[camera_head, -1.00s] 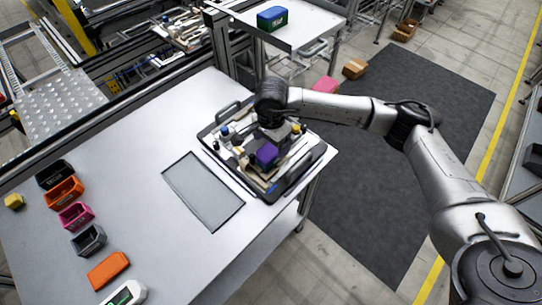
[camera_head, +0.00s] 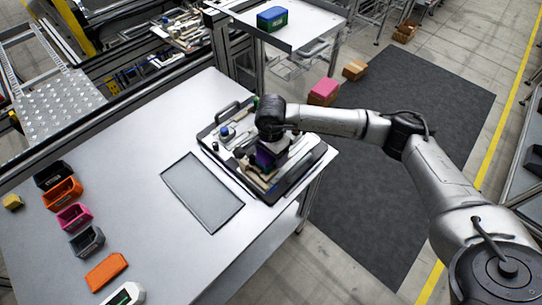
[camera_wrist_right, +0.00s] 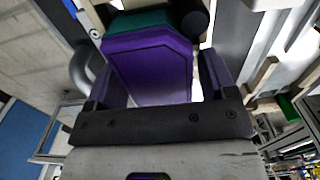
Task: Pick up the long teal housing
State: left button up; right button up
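My right gripper (camera_head: 272,143) is low over the tray fixture (camera_head: 318,152) on the table. In the right wrist view a purple block (camera_wrist_right: 150,65) sits between the two fingers (camera_wrist_right: 160,75), with a light gap at the right finger, so they look open around it. A teal part (camera_wrist_right: 145,19) shows just beyond the purple block; I cannot tell whether they are joined, and its full length is hidden. In the head view the purple block (camera_head: 265,160) is partly covered by my wrist. My left gripper is not in view.
A flat grey tray (camera_head: 202,192) lies left of the fixture. Several small bins, such as an orange one (camera_head: 62,193), line the table's left side. A blue-green box (camera_head: 272,18) stands on the back table. Pegs and small parts crowd the fixture around my gripper.

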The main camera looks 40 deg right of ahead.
jog(key=c, duration=0.8)
jog(key=shift+r, duration=0.1)
jog(key=shift+c, duration=0.2)
